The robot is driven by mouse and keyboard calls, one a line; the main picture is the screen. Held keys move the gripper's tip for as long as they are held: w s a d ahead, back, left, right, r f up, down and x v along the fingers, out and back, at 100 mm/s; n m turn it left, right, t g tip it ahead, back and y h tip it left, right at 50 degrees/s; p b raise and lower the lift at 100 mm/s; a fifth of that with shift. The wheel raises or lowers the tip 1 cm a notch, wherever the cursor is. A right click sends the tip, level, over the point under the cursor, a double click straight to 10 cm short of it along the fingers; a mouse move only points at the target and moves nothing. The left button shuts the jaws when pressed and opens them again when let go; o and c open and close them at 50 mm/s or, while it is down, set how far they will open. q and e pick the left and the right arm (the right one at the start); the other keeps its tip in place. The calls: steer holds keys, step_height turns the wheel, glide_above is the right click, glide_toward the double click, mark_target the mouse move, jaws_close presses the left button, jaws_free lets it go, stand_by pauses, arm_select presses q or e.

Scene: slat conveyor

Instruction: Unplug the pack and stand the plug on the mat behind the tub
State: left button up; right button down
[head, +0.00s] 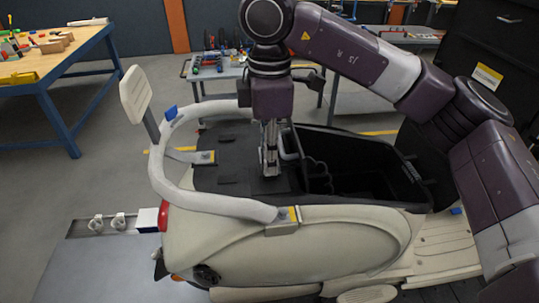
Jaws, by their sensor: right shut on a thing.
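My right gripper (268,168) points straight down over the black deck of the scooter, just left of the open black tub (365,150). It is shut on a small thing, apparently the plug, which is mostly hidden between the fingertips. A dark mat (262,183) lies on the deck under the fingertips. I cannot tell whether the plug touches it. Dark cable-like loops (318,175) and a light grey curved part (290,142) show at the tub's left end. The pack is not clearly distinguishable in the dark tub. My left gripper is not in view.
A pale grab rail (215,203) curves around the deck's left and front. A pale backrest (135,95) stands at left. Workbenches with tools (40,60) and a low cart (215,68) stand behind. A dark cabinet (490,40) is at upper right.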

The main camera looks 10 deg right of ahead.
steer(key=shift+f+b, duration=0.35)
steer(key=shift+f, duration=0.15)
steer(key=c, duration=1.7)
jaws_free()
steer(key=shift+r, duration=0.1)
steer(key=shift+c, duration=0.2)
steer(key=shift+r, duration=0.1)
step_height(320, 180, up, 12)
steer(key=shift+f, duration=0.1)
